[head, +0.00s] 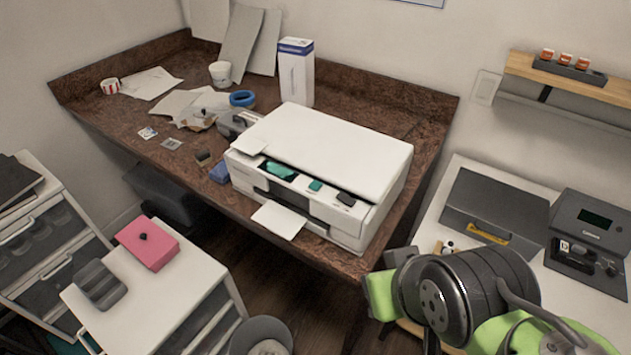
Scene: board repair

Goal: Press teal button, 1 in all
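A white printer (330,150) stands on the brown worktop, angled with its front toward the lower left. A small teal button (316,185) sits on its front edge, below the lid. A larger teal piece (281,170) lies to its left in the dark front recess, and a dark piece (346,199) is to its right. Nothing covers the teal button in the head view. My arm, black and green, fills the lower right corner, apart from the printer. I cannot make out my gripper's fingers there.
The brown worktop (425,130) also holds a tall white box (296,75), a cup (220,73), blue tape (242,98) and papers. A white drawer unit (165,300) with a pink box (147,243) stands front left. A dark case (497,205) lies on the right table.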

